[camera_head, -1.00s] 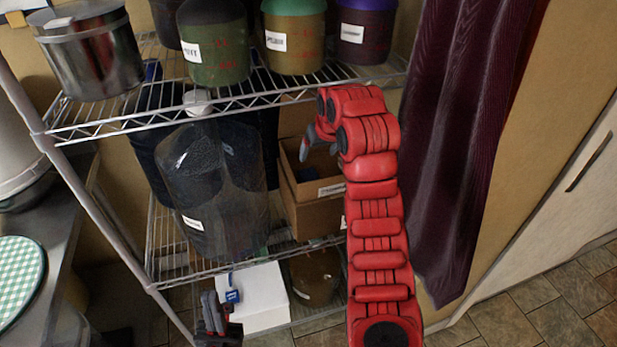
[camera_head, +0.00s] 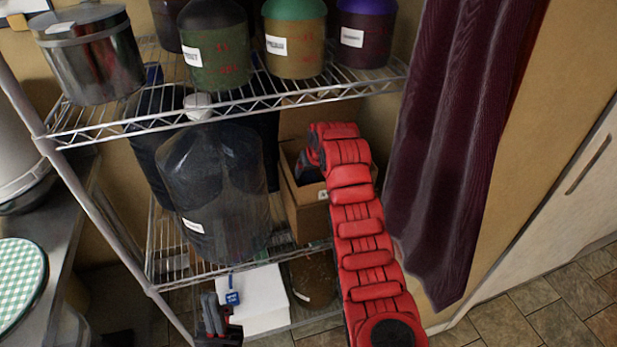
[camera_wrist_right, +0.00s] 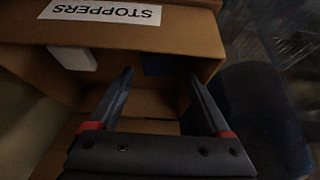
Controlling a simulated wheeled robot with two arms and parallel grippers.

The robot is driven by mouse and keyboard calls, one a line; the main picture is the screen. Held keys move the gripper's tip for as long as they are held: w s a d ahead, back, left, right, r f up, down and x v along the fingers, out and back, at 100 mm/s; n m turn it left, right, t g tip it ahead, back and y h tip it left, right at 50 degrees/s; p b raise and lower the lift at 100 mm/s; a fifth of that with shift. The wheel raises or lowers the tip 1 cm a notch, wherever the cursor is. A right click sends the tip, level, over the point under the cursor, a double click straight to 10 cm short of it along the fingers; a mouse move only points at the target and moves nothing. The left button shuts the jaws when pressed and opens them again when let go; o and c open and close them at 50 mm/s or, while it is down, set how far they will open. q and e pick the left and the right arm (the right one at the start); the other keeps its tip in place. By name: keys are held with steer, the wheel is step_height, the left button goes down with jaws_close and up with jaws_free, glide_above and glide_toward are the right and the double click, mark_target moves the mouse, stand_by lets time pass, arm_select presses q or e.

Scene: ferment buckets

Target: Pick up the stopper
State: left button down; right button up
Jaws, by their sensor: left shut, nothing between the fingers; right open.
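A cardboard box (camera_head: 303,215) stands on the middle shelf; in the right wrist view its label on the box (camera_wrist_right: 105,12) reads STOPPERS, upside down. Inside it lie a white block-like piece (camera_wrist_right: 73,57) at the left and a dark blue piece (camera_wrist_right: 158,64), partly hidden; I cannot tell which is the stopper. My right gripper (camera_wrist_right: 163,80) is open and empty, its fingers reaching into the box opening, apart from the white piece. In the head view the right gripper (camera_head: 308,165) is mostly hidden by its wrist. My left gripper (camera_head: 209,300) is shut and empty, low before the shelf.
A large dark clear carboy (camera_head: 215,190) with a white cap (camera_head: 197,105) stands left of the box. Several labelled buckets and a metal pot (camera_head: 92,55) stand on the wire shelf (camera_head: 230,103) above. A purple curtain (camera_head: 455,150) hangs to the right.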

mark_target(308, 177)
steer(key=shift+p+x, duration=0.65)
steer(key=shift+x, duration=1.35)
steer(key=shift+c, duration=0.2)
steer(key=c, duration=1.1)
